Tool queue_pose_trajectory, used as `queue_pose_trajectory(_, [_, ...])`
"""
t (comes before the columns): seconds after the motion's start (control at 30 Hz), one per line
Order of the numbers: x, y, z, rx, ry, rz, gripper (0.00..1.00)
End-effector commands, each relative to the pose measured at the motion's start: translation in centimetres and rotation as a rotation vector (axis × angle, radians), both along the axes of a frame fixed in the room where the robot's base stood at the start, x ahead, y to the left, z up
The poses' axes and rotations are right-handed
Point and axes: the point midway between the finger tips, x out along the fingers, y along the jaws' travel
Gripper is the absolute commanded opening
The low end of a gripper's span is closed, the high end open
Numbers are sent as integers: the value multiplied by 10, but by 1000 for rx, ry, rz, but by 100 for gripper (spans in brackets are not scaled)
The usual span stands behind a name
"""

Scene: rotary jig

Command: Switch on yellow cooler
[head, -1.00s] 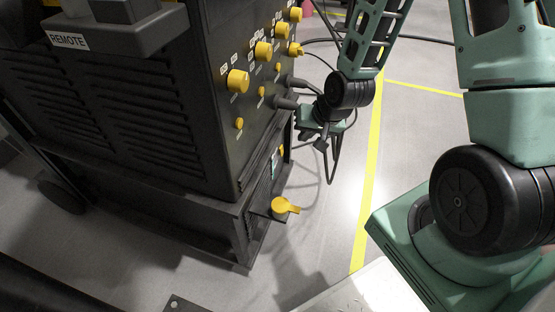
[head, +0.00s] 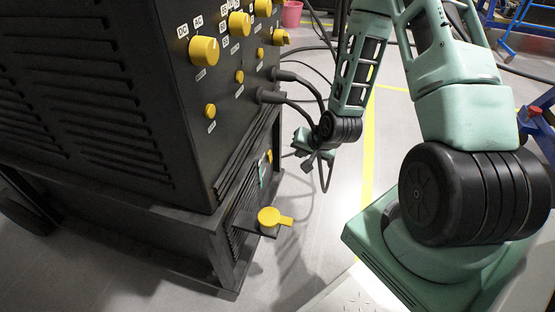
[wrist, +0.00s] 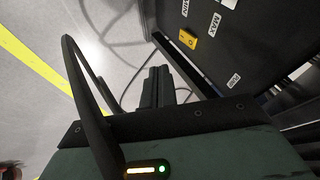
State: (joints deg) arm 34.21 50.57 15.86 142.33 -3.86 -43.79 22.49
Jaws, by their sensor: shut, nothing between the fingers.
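The black machine (head: 90,100) carries a lower panel with a small yellow switch, partly seen edge-on in the head view (head: 269,156). In the wrist view the yellow switch (wrist: 188,39) sits on the dark panel between MIN and MAX labels. My gripper (head: 303,145) is beside the machine's right side, near the lower panel, apart from it. In the wrist view my gripper's fingers (wrist: 158,78) are together and empty, below and left of the switch.
Large yellow knobs (head: 204,51) and black cable plugs (head: 272,96) stick out above the lower panel. A yellow cap (head: 269,217) juts out below. Cables hang close to my gripper. Floor with a yellow line (head: 369,150) is open to the right.

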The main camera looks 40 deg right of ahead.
Motion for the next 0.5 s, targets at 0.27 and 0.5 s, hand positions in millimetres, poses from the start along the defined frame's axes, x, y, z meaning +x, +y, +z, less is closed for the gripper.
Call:
queue_pose_trajectory(0.27, [14, 1, -25, 0, 1, 1, 0])
queue_pose_trajectory(0.5, [43, 0, -68, 1, 0, 2, 0])
